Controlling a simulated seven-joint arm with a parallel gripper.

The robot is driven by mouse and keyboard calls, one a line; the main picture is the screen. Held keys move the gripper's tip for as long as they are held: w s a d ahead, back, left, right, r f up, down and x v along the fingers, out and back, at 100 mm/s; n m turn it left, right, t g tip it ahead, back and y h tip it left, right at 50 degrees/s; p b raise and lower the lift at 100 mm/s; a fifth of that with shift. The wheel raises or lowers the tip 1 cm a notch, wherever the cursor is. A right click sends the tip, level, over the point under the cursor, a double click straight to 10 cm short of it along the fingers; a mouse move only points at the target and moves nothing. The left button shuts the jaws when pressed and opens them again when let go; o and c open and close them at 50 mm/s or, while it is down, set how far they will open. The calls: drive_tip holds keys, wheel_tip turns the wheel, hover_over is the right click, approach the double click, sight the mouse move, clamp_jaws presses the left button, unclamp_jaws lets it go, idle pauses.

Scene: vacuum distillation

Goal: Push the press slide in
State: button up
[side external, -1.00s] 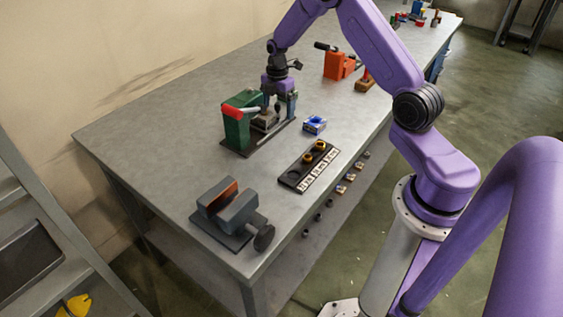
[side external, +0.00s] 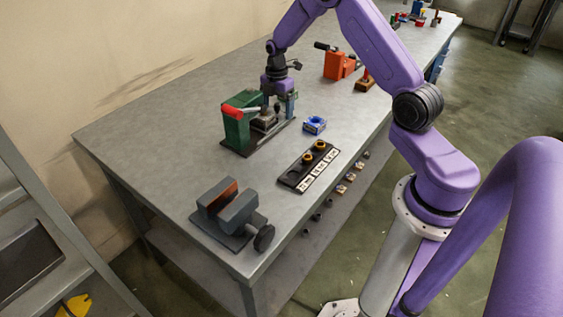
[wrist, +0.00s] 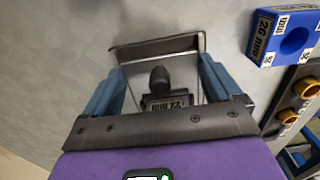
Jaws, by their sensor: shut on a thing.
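The press (side external: 236,128) is a green body with a red handle (side external: 240,112), on a dark base plate on the bench. My gripper (side external: 279,112) points down at the right end of the press. Its blue fingers (wrist: 160,93) stand wide apart in the wrist view, shut on the press slide, a grey metal piece (wrist: 157,46) that spans between them. A dark knob (wrist: 160,77) and a block marked 22 mm (wrist: 163,102) lie between the fingers. The fingers' contact with the slide is partly hidden.
A blue block marked 26 mm (side external: 315,125) stands right of the press. A dark rack with brass rings (side external: 309,166) lies nearer the front edge. A grey vise (side external: 230,213) is at the near end, an orange tool (side external: 339,65) farther back. Bench left of the press is clear.

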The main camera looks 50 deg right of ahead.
sight(265, 114)
drive_tip(key=shift+a, duration=3.05)
drive_tip(key=o, duration=0.6)
drive_tip(key=shift+w+r, duration=0.1)
drive_tip(key=shift+r, duration=2.6)
drive_tip(key=shift+d+r, duration=0.25)
drive_tip(key=shift+r, duration=0.6)
